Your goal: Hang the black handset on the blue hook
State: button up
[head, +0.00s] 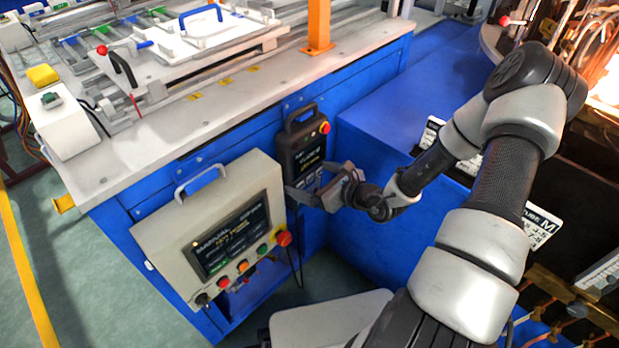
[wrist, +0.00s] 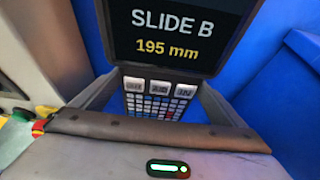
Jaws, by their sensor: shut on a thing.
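The black handset (head: 301,143) is upright in front of the blue side of the machine table, with a loop handle at its top and a red button at its upper right. My gripper (head: 309,183) is shut on its lower part, one finger on each side. In the wrist view the handset (wrist: 165,38) shows a screen reading "SLIDE B 195 mm" above a keypad, between the fingers of my gripper (wrist: 158,95). I cannot make out the blue hook against the blue panel, nor whether the handle touches it.
A beige control box (head: 215,235) with a screen, buttons and a red knob stands close left of the handset. The worktop edge (head: 250,105) is just above it. A blue surface (head: 395,110) lies to the right. A dark cable hangs below the handset.

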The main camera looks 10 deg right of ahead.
jog(key=shift+w+a+r, duration=0.1)
jog(key=o, duration=1.7)
jog(key=p+v, duration=0.4)
jog(key=v, duration=1.3)
jog(key=s+a+r+n+g+h, duration=0.1)
jog(key=s+a+r+n+g, duration=0.3)
jog(key=a+r+n, duration=0.6)
jog(key=s+a+r+n+g, duration=0.3)
jog(key=a+r+n+g, duration=0.4)
jog(key=n, duration=0.4)
jog(key=s+d+r+n+t+h, duration=0.3)
jog(key=d+r+n, duration=0.1)
jog(key=d+r, duration=0.15)
jog(key=s+d+r+n+t+h, duration=0.3)
jog(key=d+r+n+h, duration=0.1)
jog(key=r, duration=0.3)
jog(key=shift+g+y, duration=0.3)
notch_tip(320, 180, up, 19)
jog(key=p, duration=1.9)
jog(key=shift+a+p, duration=0.15)
jog(key=shift+p, duration=0.15)
